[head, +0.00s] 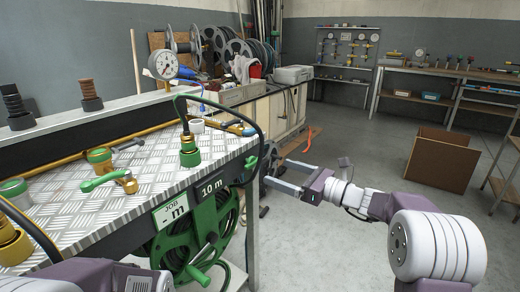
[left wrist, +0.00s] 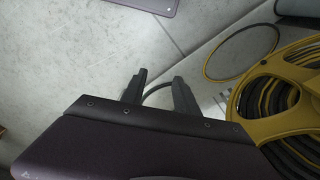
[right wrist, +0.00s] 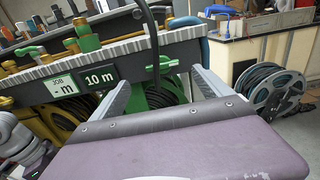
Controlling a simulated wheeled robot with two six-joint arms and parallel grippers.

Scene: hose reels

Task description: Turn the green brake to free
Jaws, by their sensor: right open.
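The green hose reel (head: 193,240) hangs under the front edge of the tread-plate bench, below the "JOB - m" and "10 m" labels. It also shows in the right wrist view (right wrist: 165,97), beyond the jaws. A green part (right wrist: 163,65) sits above it there; I cannot tell whether it is the brake. My right gripper (head: 277,173) is open and empty, right of the reel at the bench's end. Its jaws are spread in the right wrist view (right wrist: 160,85). My left gripper (left wrist: 158,88) has its fingers apart with nothing between them, near a yellow reel (left wrist: 250,100).
Open floor (head: 330,230) lies to the right, with a cardboard box (head: 440,160) farther back.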

